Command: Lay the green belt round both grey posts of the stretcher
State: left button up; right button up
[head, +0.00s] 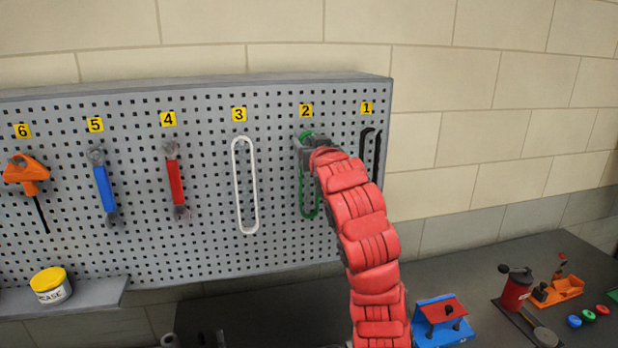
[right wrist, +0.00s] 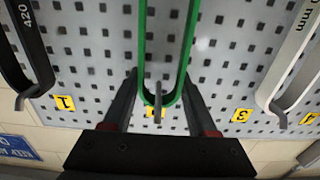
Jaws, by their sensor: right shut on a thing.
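The green belt (head: 309,208) hangs as a long narrow loop from the hook under label 2 on the pegboard. My right gripper (head: 308,142) is at its upper end, shut on it. In the right wrist view the fingers (right wrist: 160,78) lie on either side of the green belt (right wrist: 143,45), close to the hook (right wrist: 158,95), which still passes through the loop. My left gripper cannot be made out.
A white belt (head: 239,185) hangs at label 3 and a black belt (head: 366,150) at label 1, both close beside the green one. Tools hang farther left on the pegboard (head: 205,255). A yellow-lidded tub (head: 50,287) sits on a shelf. Several small items stand on the bench at right.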

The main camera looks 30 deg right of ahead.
grip_shut()
